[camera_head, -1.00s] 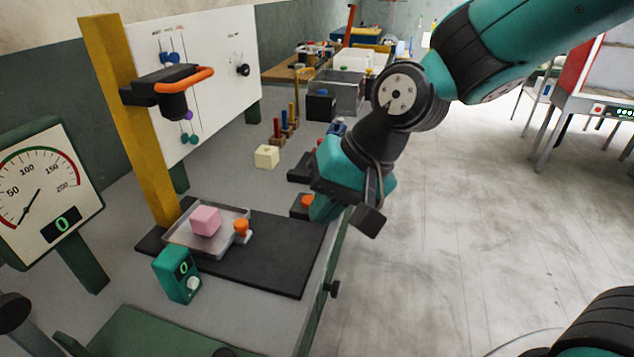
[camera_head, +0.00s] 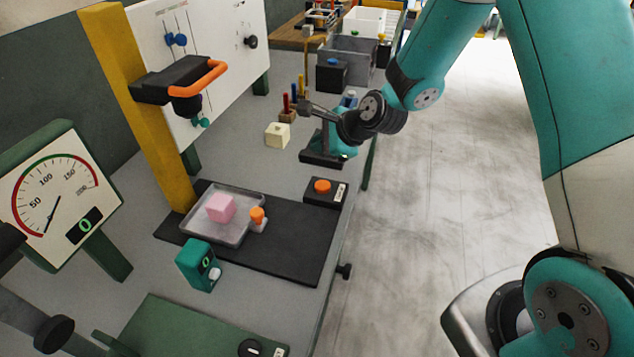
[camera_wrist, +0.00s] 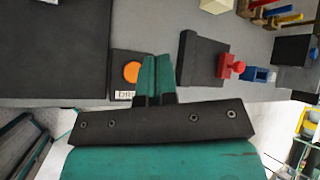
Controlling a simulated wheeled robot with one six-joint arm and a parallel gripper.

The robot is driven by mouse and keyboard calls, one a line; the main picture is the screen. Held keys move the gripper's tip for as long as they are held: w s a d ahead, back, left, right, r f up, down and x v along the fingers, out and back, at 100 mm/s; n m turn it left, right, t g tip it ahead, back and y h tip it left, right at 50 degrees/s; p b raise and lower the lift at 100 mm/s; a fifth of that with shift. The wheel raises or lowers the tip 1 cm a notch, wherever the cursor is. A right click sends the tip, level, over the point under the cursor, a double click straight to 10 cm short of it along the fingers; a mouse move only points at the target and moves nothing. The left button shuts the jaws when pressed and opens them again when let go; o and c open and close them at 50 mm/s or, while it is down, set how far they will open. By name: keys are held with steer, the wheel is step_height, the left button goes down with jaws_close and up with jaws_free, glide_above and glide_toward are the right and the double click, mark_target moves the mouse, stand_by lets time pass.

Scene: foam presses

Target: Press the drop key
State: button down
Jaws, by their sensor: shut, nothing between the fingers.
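The drop key is a round orange button (camera_head: 322,186) on a small black box (camera_head: 311,196) at the table's right edge, beyond the black mat. The button also shows in the wrist view (camera_wrist: 132,72), just left of my fingers, with a partly hidden label starting "DR" below it. My gripper (camera_wrist: 157,58) is shut and empty, its teal fingers side by side, overlapping the right side of the box in the wrist view. I cannot tell its height above the box. In the head view my wrist is beyond the key, and the fingertips are hard to make out.
A black plate (camera_wrist: 200,62) and a red knob (camera_wrist: 230,66) lie right of my fingers. A cream cube (camera_head: 278,136) stands farther back.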

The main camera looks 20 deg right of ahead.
steer(key=b, duration=0.7)
glide_above(322, 186)
step_height(322, 186, down, 8)
steer(key=shift+r, duration=0.15)
steer(key=shift+f, duration=0.55)
steer(key=shift+f+b, duration=0.1)
steer(key=shift+b, duration=0.2)
stand_by(0.9)
steer(key=shift+f, duration=0.3)
steer(key=shift+f+b, duration=0.45)
steer(key=shift+f, duration=0.1)
stand_by(0.6)
steer(key=shift+r, duration=0.1)
steer(key=shift+r+p, duration=0.85)
steer(key=shift+p, duration=0.05)
